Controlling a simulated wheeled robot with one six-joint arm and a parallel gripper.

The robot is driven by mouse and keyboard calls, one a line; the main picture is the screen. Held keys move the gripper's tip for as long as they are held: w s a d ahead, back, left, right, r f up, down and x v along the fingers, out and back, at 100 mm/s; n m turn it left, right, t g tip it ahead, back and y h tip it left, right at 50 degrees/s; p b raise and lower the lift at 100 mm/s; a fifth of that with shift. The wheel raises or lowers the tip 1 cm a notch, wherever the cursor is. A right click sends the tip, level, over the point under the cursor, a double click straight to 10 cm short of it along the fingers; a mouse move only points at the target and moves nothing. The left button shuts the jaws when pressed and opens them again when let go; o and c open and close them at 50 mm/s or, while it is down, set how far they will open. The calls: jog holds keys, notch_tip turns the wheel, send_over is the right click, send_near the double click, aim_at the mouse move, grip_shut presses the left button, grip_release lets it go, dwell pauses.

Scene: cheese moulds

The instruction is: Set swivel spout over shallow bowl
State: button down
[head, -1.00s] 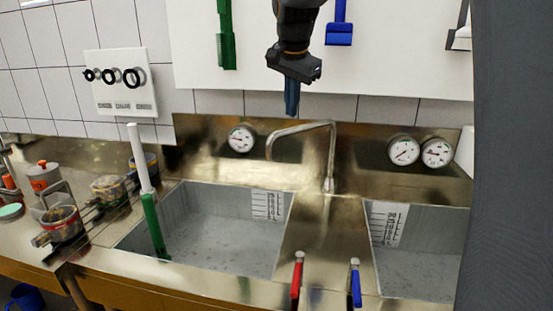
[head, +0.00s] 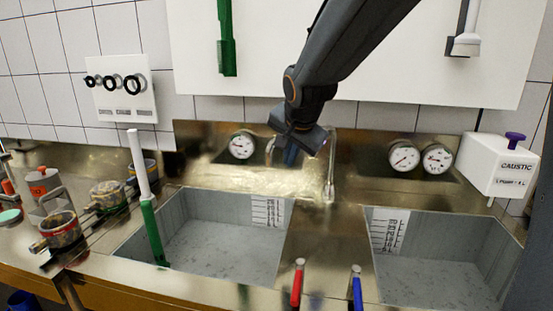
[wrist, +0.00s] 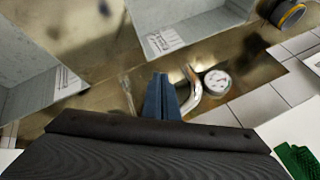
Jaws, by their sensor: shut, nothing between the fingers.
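The swivel spout (head: 331,165) is a bent metal pipe rising from the deck between two sunken bowls. Its outlet end points left, towards the left bowl's back edge; my gripper hides part of its top. My gripper (head: 290,158) is shut and empty, with blue fingers pointing down near the spout's arm. In the wrist view the fingers (wrist: 160,97) are beside the curved spout end (wrist: 191,92); contact cannot be told. The left bowl (head: 225,235) and right bowl (head: 440,270) each have a wall scale; the left scale looks shorter. Which bowl is shallow is not certain.
Red (head: 297,284) and blue (head: 356,288) levers stand at the front between the bowls. A green-and-white stick (head: 150,215) leans in the left bowl. Gauges line the metal backsplash. A caustic pump box (head: 495,165) stands at right.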

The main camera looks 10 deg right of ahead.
jog(key=w+a+f+p, duration=0.1)
jog(key=w+a+f, duration=0.1)
jog(key=w, duration=0.3)
jog(key=shift+w+f+p, duration=0.3)
jog(key=shift+f+p, duration=0.1)
jog(key=shift+f, duration=0.15)
jog(key=shift+a, duration=0.1)
